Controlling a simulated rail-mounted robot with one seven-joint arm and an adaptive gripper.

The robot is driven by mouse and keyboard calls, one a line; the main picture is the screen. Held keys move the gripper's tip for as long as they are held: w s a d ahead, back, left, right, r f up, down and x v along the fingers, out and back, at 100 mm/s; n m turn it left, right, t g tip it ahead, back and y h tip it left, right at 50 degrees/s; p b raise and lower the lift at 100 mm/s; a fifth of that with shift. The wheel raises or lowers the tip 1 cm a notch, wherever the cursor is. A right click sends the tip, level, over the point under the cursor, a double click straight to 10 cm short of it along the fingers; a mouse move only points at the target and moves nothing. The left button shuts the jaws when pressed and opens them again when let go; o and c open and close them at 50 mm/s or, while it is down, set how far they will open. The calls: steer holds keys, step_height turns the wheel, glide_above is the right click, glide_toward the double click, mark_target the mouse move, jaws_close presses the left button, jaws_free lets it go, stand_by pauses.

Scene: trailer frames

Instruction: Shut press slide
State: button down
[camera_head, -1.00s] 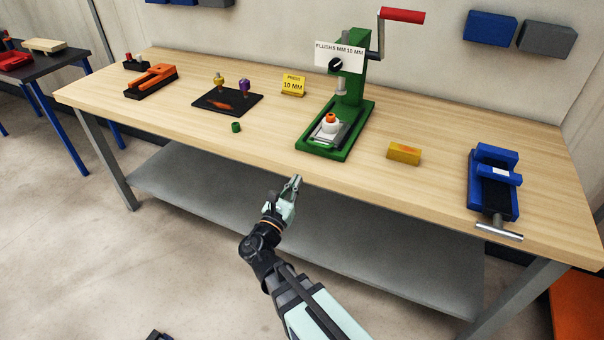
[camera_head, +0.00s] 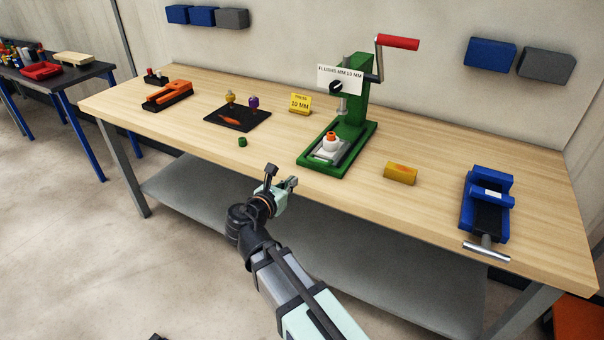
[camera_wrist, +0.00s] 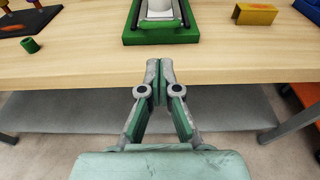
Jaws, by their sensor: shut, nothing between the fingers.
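The green press (camera_head: 350,120) stands upright on the wooden bench, with a red-handled crank (camera_head: 397,43) at its top right. On its base lies a grey slide plate (camera_head: 327,154) carrying a white piece with an orange top (camera_head: 331,140). The slide sits toward the front of the base, forward of the ram (camera_head: 342,104). My gripper (camera_head: 292,183) is shut and empty, just off the bench's front edge and below the press. In the wrist view my gripper (camera_wrist: 152,66) points at the front of the press base (camera_wrist: 160,37); its fingertips are apart from it.
A small green cylinder (camera_head: 242,142) and a black mat (camera_head: 240,123) with coloured tools lie left of the press. A yellow block (camera_head: 400,173) and a blue vise (camera_head: 487,205) are to the right. The bench's front edge (camera_wrist: 60,84) crosses before my gripper.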

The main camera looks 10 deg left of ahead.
mark_target(316, 162)
steer(key=p+x, duration=0.2)
steer(key=x, duration=1.1)
steer(key=shift+w+d+p, duration=0.2)
steer(key=shift+w+p, duration=0.1)
steer(key=shift+p, duration=0.05)
